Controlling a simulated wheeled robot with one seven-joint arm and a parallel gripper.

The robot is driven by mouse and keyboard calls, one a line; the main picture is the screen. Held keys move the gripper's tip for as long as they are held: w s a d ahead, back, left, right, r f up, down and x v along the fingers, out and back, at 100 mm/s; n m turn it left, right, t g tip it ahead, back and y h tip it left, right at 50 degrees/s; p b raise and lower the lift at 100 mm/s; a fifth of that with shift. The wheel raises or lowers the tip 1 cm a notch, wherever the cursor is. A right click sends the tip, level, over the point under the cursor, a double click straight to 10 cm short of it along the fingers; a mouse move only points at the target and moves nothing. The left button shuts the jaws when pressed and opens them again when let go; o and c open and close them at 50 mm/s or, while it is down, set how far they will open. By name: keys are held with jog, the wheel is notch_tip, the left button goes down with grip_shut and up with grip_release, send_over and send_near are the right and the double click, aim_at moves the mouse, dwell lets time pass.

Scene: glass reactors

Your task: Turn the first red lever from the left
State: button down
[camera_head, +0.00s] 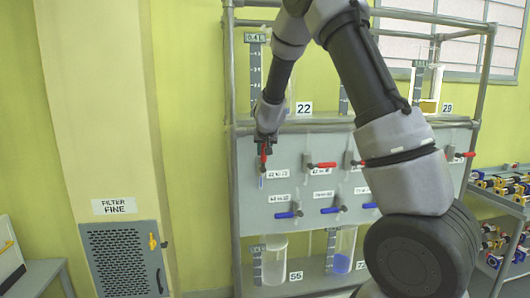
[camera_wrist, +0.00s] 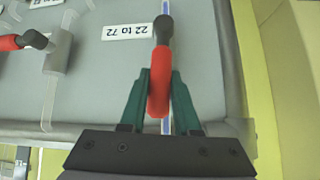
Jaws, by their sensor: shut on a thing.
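The first red lever from the left (camera_head: 264,153) is on the grey panel, pointing roughly downward in the head view. In the wrist view the red lever (camera_wrist: 159,75) lies between the green fingers of my gripper (camera_wrist: 160,100), which is shut on it. The gripper (camera_head: 265,142) also shows at the top left of the panel in the head view. A label reading "22 to 72" (camera_wrist: 128,31) is beside the lever in the wrist view.
Other red levers (camera_head: 322,165) point sideways along the upper row, and blue levers (camera_head: 287,215) form the row below. The grey panel (camera_head: 250,200) sits in a pipe frame. My arm hides part of the panel's right side. A grey vented cabinet (camera_head: 125,260) stands at the left.

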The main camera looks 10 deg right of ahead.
jog(key=shift+a+f, duration=0.1)
dwell(0.3)
jog(key=c, duration=0.6)
grip_release()
jog(key=v, duration=1)
jog(key=shift+s+r, duration=0.25)
jog(key=shift+r, duration=0.1)
